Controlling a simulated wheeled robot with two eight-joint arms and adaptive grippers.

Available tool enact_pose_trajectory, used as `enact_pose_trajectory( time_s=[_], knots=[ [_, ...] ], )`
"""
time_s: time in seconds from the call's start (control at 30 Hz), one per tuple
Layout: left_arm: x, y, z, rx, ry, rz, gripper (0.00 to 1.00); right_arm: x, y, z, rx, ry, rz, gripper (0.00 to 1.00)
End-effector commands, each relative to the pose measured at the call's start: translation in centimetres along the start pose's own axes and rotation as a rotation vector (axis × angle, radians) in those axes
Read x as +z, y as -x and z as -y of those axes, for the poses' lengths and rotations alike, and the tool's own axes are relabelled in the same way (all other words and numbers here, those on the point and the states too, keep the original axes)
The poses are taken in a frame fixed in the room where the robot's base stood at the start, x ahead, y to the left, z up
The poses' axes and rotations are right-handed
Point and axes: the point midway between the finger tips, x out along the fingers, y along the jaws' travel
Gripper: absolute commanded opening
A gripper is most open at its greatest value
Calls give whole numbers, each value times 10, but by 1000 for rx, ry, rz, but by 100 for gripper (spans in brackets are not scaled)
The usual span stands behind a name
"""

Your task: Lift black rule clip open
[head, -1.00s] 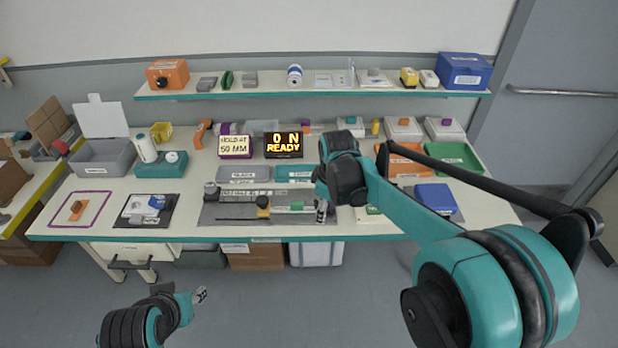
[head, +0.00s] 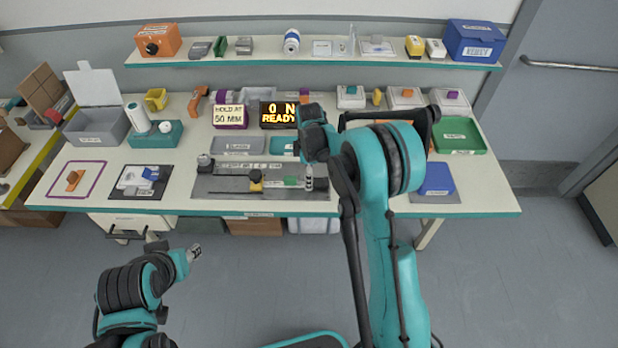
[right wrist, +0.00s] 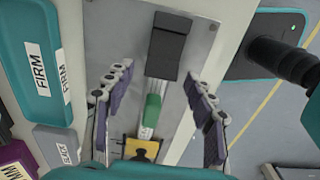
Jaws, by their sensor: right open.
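The black rule clip (right wrist: 167,47) is a dark block with a flap at the far end of the rule in the right wrist view. In the head view my right gripper mostly hides it. My right gripper (right wrist: 157,82) is open, its two fingers spread to either side of the rule just short of the clip; nothing is between them but the view of the board. It also shows in the head view (head: 309,177) over the board's right end. My left gripper (head: 195,252) hangs in front of the table, away from everything; its jaws are too small to read.
The grey board (head: 225,185) carries the rule, with a yellow-black slider (right wrist: 142,149) and a green piece (right wrist: 151,110). A teal tray marked FIRM (right wrist: 42,60) lies beside it. A blue box (head: 437,179) stands right. The display (head: 279,115) reads READY.

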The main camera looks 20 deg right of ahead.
Motion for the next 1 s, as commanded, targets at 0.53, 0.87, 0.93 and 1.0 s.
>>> enact_pose_trajectory(
  time_s=[0.53, 0.87, 0.93, 1.0],
  knots=[
    [0, -1, 0, 0, 0, 0, 40, 0, -6, 0, 0, -1, 0, 5],
    [1, -2, 0, 0, 0, 0, 40, 1, -5, 0, 0, -2, -25, 5],
    [1, -2, 0, 0, 0, 0, 40, 2, -4, 0, 0, -2, -47, 5],
    [2, -3, 0, 0, 0, 0, 40, 4, -2, 0, 0, -4, -78, 5]
  ],
)
